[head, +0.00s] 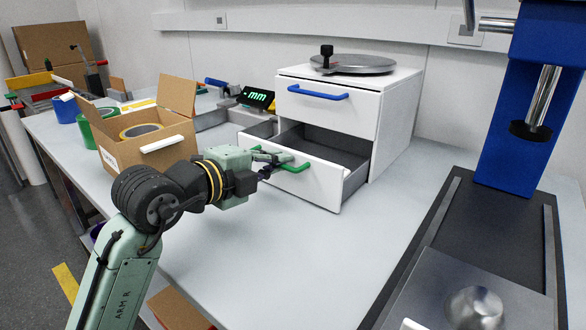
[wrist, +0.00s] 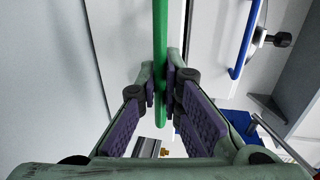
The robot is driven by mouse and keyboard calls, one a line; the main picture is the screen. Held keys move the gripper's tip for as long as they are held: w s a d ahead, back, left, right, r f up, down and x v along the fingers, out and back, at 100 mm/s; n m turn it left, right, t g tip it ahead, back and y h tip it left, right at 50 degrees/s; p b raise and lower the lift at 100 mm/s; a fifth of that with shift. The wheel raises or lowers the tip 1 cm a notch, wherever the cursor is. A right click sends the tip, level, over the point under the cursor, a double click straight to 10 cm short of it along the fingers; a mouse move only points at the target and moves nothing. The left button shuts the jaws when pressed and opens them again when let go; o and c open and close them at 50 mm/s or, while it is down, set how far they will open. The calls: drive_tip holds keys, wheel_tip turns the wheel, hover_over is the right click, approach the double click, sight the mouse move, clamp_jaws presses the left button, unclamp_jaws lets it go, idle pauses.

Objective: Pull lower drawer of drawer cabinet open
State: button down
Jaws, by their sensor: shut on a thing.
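The white drawer cabinet (head: 397,113) stands on the bench in the head view. Its lower drawer (head: 316,184) is pulled partly out, and its grey inside shows empty where visible. The lower drawer has a green handle (head: 296,168), which also runs down the middle of the wrist view (wrist: 160,40). My gripper (head: 279,163) is at the left part of this handle. In the wrist view my gripper (wrist: 162,82) has its fingertips shut on the green bar. The upper drawer (head: 325,108), with a blue handle (head: 318,92), is closed.
A round metal plate (head: 352,64) lies on the cabinet. A cardboard box (head: 148,133) with tape stands left of my gripper. A blue press-like stand (head: 525,95) rises at the right. The bench in front of the drawer (head: 270,260) is clear.

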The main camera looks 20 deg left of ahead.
drive_tip(key=shift+f+b+v, duration=0.2)
drive_tip(key=shift+b+v, duration=0.05)
drive_tip(key=shift+v, duration=0.65)
drive_tip(key=shift+f+b+v, duration=0.2)
drive_tip(key=shift+b+v, duration=0.05)
drive_tip(key=shift+v, duration=0.7)
drive_tip(key=shift+f+b+v, duration=0.2)
drive_tip(key=shift+b+v, duration=0.05)
drive_tip(key=shift+v, duration=0.65)
drive_tip(key=shift+s, duration=0.1)
drive_tip(key=c, duration=2)
unclamp_jaws()
drive_tip(key=shift+s+a, duration=0.1)
drive_tip(key=v, duration=1.1)
drive_tip(key=shift+s+a, duration=0.15)
drive_tip(key=shift+s, duration=0.25)
